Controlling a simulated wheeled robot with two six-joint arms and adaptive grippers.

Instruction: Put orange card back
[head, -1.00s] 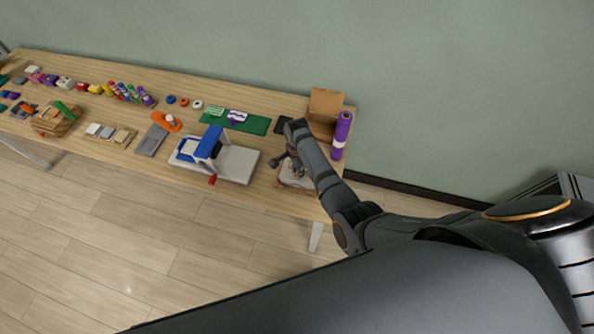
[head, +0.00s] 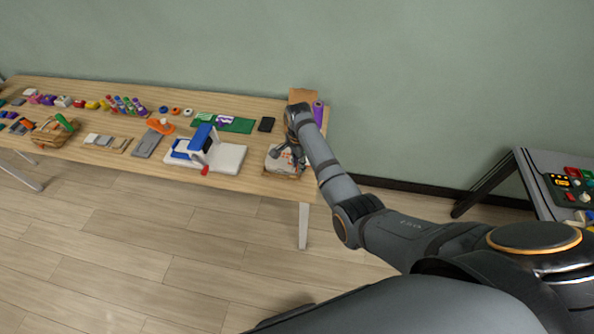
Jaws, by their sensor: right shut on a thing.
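My right gripper (head: 288,156) is over the right end of the long wooden table, low above a shallow tray (head: 270,168) with pale contents. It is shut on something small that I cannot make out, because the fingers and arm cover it. I cannot pick out an orange card for certain anywhere in view. My left gripper is not in view.
A cardboard box (head: 302,96) and a purple roll (head: 318,112) stand behind my right wrist. A grey table (head: 532,172) with a control panel stands at right.

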